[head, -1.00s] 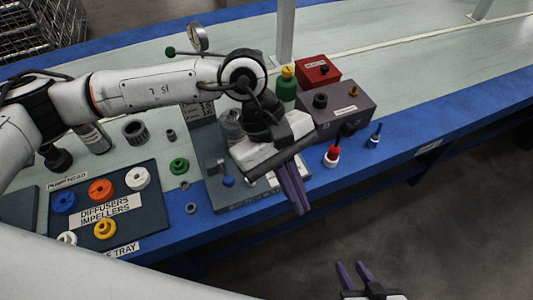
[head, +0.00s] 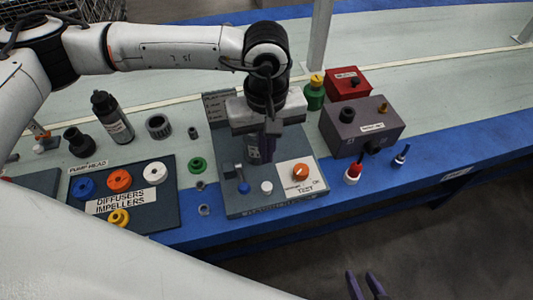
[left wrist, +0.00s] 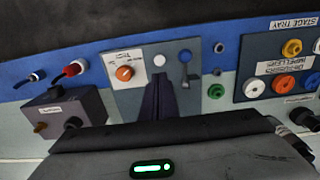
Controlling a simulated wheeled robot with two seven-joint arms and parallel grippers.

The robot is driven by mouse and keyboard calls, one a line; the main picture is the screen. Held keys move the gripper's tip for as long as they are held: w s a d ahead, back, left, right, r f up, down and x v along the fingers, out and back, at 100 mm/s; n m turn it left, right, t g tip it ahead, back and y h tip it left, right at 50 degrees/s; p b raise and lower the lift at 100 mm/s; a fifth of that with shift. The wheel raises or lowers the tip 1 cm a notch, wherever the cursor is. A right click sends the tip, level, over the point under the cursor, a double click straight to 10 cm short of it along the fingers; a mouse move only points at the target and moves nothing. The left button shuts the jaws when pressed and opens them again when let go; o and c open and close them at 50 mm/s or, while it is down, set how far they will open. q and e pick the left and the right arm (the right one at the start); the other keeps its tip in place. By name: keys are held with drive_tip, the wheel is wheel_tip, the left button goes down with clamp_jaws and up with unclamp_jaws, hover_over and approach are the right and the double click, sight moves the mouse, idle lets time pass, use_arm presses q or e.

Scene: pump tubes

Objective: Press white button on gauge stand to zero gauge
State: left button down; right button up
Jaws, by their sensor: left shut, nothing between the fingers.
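The white button (head: 267,187) is a small round cap on a grey stand plate (head: 240,207), between a blue knob (head: 243,187) and an orange dial (head: 300,171) on a white TEST label. It also shows in the left wrist view (left wrist: 159,60), just beyond my fingertips. My left gripper (head: 264,160) is shut and empty, pointing down over the plate behind the button. Its shut fingers show in the left wrist view (left wrist: 158,78), apart from the button in the picture; their height above the plate is unclear. My right gripper (head: 365,280) is open and empty at the bottom edge. No gauge dial is visible now.
A grey box (head: 361,125), red box (head: 347,84) and green bottle (head: 314,95) stand right of my left gripper. A dark tray (head: 140,214) with coloured rings lies left of the plate. A red-and-white part (head: 352,173) stands near the blue table edge.

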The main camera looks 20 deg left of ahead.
sight(267, 186)
use_arm(q)
wheel_tip(267, 186, down, 12)
drive_tip(key=shift+r+p, duration=0.15)
drive_tip(key=shift+p, duration=0.15)
use_arm(e)
drive_tip(key=shift+d+r, duration=0.1)
drive_tip(key=shift+r, duration=0.1)
